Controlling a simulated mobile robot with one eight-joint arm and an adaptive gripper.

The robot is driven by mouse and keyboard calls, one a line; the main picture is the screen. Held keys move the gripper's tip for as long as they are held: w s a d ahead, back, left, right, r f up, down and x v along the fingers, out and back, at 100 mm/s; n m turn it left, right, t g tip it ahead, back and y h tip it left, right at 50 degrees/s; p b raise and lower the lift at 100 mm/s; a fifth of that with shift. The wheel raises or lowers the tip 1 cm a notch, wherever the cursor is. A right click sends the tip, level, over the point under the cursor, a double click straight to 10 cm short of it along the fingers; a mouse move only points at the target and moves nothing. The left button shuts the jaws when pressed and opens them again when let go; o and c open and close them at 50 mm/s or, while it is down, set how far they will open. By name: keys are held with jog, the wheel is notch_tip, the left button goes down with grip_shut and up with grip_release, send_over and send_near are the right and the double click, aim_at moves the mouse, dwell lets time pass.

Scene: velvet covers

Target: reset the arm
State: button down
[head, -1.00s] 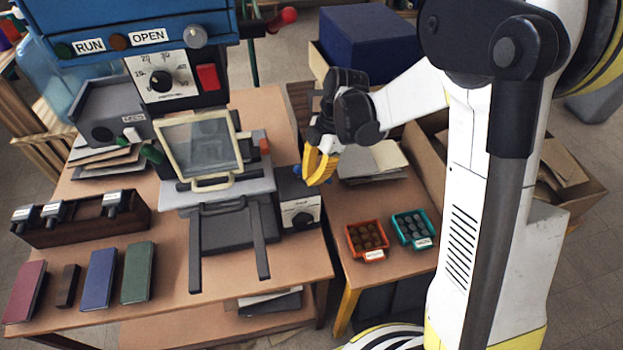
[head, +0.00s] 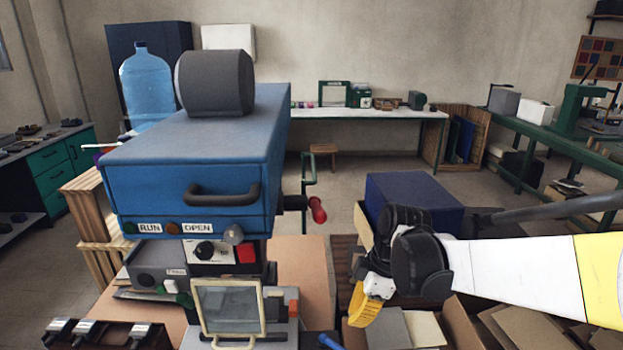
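My gripper (head: 368,306), with yellow fingers on a dark wrist, hangs in the lower right middle of the head view. My white and yellow arm reaches in from the right edge. The fingers point down and slightly left, to the right of the blue press machine (head: 190,180), apart from it. They overlap in this view, so their opening cannot be told. I see nothing held in them.
A dark blue box (head: 414,202) stands just behind my wrist. Open cardboard (head: 510,325) lies below my forearm. A red-knobbed crank (head: 317,210) juts from the machine's right side. A glass-framed guard (head: 228,310) is at its front. Open floor lies behind.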

jog(key=s+d+r+m+t+h+b, duration=0.1)
jog(key=s+d+r+m+t, duration=0.1)
jog(key=s+m, duration=0.5)
jog(key=s+d+r+m+t+h+b, duration=0.1)
jog(key=s+d+r+m+t+h, duration=0.1)
jog(key=s+d+m, duration=0.5)
jog(key=shift+s+r+m+t, duration=0.25)
jog(key=shift+r+m+t, duration=0.25)
jog(key=shift+m+t, duration=0.75)
